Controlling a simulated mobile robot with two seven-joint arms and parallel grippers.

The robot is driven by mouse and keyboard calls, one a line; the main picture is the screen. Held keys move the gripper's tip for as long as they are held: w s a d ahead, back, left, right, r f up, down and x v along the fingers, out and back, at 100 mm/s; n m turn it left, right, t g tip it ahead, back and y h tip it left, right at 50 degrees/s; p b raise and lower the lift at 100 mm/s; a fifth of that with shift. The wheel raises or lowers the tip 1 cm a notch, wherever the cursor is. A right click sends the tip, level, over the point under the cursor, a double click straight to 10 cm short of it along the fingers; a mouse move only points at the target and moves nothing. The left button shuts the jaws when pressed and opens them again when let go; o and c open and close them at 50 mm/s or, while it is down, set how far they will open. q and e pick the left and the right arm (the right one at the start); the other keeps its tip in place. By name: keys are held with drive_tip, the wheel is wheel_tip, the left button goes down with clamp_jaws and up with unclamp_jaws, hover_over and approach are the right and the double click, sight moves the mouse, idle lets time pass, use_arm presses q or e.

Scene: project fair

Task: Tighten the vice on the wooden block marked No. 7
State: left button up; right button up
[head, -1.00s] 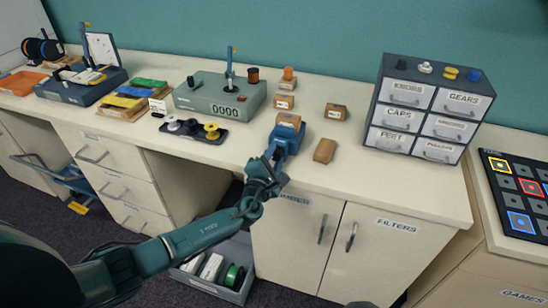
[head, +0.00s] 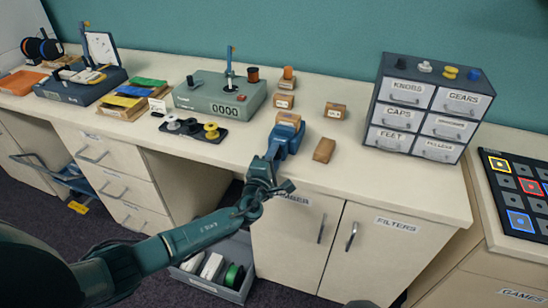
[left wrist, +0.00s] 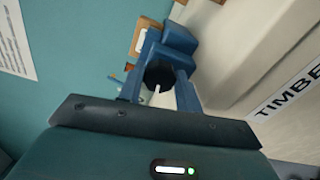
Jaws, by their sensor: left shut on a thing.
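The blue vice (head: 291,129) stands near the front edge of the bench, with a wooden block (head: 288,119) at its far side. In the left wrist view the vice (left wrist: 180,40) shows a black knob (left wrist: 160,72) with a pale bar, and a labelled wooden block (left wrist: 145,36) sits at its jaws; I cannot read the number. My left gripper (head: 281,143) reaches the vice from the front and is shut on the knob, which lies between its blue fingers (left wrist: 160,84). My right gripper is not in view.
Other wooden blocks stand close by: a labelled one (head: 283,101) behind, one (head: 335,111) to the right, and one (head: 324,150) near the edge. A drawer cabinet (head: 427,108) is at the right. A counter box (head: 215,98) and a spool tray (head: 193,130) are at the left.

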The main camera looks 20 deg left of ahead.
use_arm(q)
drive_tip(key=o, duration=1)
drive_tip(key=s, duration=1.3)
drive_tip(key=shift+a, duration=0.25)
drive_tip(key=shift+s, duration=0.1)
